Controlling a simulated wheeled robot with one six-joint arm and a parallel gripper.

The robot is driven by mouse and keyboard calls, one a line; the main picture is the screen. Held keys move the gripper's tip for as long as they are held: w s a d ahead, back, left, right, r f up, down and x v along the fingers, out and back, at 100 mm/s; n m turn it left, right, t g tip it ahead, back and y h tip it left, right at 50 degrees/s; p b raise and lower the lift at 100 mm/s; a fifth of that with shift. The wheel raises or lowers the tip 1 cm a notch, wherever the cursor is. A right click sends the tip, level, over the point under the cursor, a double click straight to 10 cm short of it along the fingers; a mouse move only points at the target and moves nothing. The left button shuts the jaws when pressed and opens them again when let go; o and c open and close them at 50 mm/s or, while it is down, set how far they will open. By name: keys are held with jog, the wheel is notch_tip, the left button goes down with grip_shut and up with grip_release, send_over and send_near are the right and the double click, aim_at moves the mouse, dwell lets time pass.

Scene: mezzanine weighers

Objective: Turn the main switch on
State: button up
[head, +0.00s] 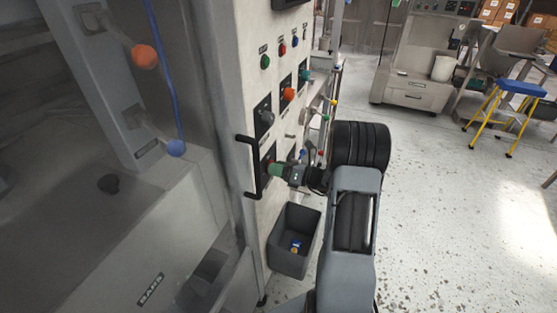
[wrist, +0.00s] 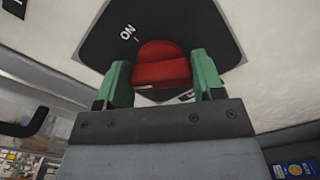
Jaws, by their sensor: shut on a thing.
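The main switch appears as a red rotary knob (wrist: 161,66) on a black plate (wrist: 105,40) in the wrist view. The plate carries the word ON at the knob's upper left. Another label at lower right is mostly hidden by my right-hand finger. My gripper (wrist: 162,76) has its green fingers on either side of the knob and is shut on it. In the head view my gripper (head: 279,170) reaches the low black plate on the pale cabinet front, and the fingers largely hide the knob there.
A grey knob (head: 266,117), an orange knob (head: 289,94) and a green button (head: 265,62) sit higher on the panel. A black bar handle (head: 247,138) projects beside the switch. A dark bin (head: 283,262) stands below.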

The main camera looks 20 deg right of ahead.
jog(key=m+p, duration=0.5)
jog(key=shift+r+m, duration=0.15)
jog(key=shift+m, duration=0.25)
jog(key=m+p, duration=0.2)
jog(key=m, duration=0.1)
jog(key=m+p, duration=0.2)
jog(key=shift+w+d+f, duration=0.1)
jog(key=shift+f, duration=0.2)
jog(key=shift+m, duration=0.5)
jog(key=o, duration=0.9)
jog(key=b+v, duration=0.3)
jog(key=v, duration=1)
jog(key=shift+s+d, duration=0.25)
jog(key=shift+s, duration=0.1)
